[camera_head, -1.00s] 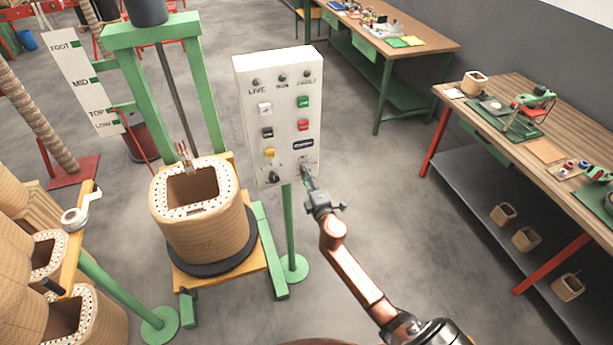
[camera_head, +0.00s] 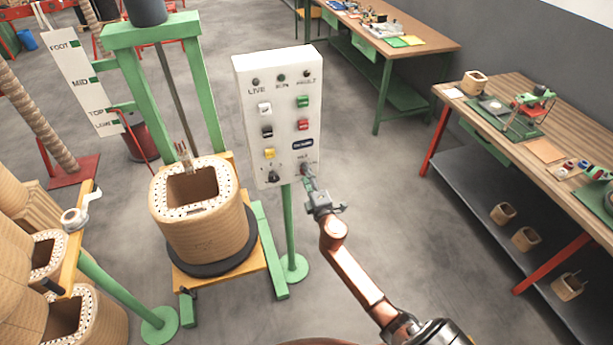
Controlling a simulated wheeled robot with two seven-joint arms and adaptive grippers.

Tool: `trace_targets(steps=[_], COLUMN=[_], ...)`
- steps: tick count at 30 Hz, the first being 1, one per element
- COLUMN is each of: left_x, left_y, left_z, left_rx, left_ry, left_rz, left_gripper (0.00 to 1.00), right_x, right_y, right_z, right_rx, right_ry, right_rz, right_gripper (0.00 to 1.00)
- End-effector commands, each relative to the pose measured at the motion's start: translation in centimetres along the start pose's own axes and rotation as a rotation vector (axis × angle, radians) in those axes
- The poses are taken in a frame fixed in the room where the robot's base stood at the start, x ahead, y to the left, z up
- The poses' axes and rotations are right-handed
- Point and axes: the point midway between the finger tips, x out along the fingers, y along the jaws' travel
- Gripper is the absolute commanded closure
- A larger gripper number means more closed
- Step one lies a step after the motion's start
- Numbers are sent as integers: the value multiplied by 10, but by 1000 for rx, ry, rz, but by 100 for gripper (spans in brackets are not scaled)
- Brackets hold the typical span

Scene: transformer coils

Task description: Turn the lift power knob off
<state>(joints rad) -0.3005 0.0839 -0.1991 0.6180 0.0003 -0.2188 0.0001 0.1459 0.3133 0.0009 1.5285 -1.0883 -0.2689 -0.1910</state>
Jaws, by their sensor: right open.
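The white control panel (camera_head: 284,100) stands on a green post in the middle of the view. It carries lamps along the top, several coloured switches, and a dark knob (camera_head: 273,177) at its lower left. Which control is the lift power knob cannot be read from the labels. My right gripper (camera_head: 308,172) is at the panel's lower right corner, right of the dark knob and apart from it. Its fingers are open, and they hide whatever sits at that corner. My left gripper is not in view.
A wound coil (camera_head: 205,225) stands on a dark round plate in the green lift frame (camera_head: 128,80), left of the panel. A wooden workbench (camera_head: 545,130) is at the right. The grey floor (camera_head: 390,200) between panel and bench is clear.

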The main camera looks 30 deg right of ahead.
Motion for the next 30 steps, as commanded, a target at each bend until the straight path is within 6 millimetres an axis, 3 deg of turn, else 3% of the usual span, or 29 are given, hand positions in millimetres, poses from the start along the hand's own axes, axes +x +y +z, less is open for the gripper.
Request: trace_targets(steps=[12, 18, 30], left_x=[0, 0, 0], left_y=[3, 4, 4], left_z=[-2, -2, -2], left_rx=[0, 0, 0], left_ry=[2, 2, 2], left_rz=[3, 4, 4], left_gripper=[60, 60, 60], right_x=[-77, -107, -117], right_y=[-2, -2, -1], right_z=[0, 0, 0], right_rx=[2, 1, -1], right_ry=[-1, -1, 0], right_rz=[-3, -3, -1], right_gripper=[53, 53, 53])
